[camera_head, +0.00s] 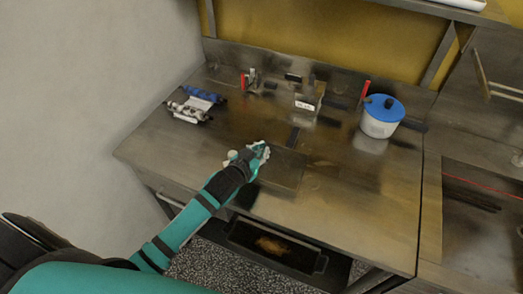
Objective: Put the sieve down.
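My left gripper (262,149) is over the front middle of the steel table (345,210). White and teal parts show at its fingers, but they are too small to tell whether it is open or shut. A dark, flat rectangular piece (283,170) lies right beside the gripper, at or just above the table top. It may be the sieve, but I cannot make out any mesh. I cannot tell whether the gripper touches it. My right gripper is not in view.
A white pot with a blue lid (384,110) stands at the right. A blue and white roller-like item (194,103) lies at the left. A small box (308,100) and a red-handled item (246,80) are at the back. The table's front right is clear.

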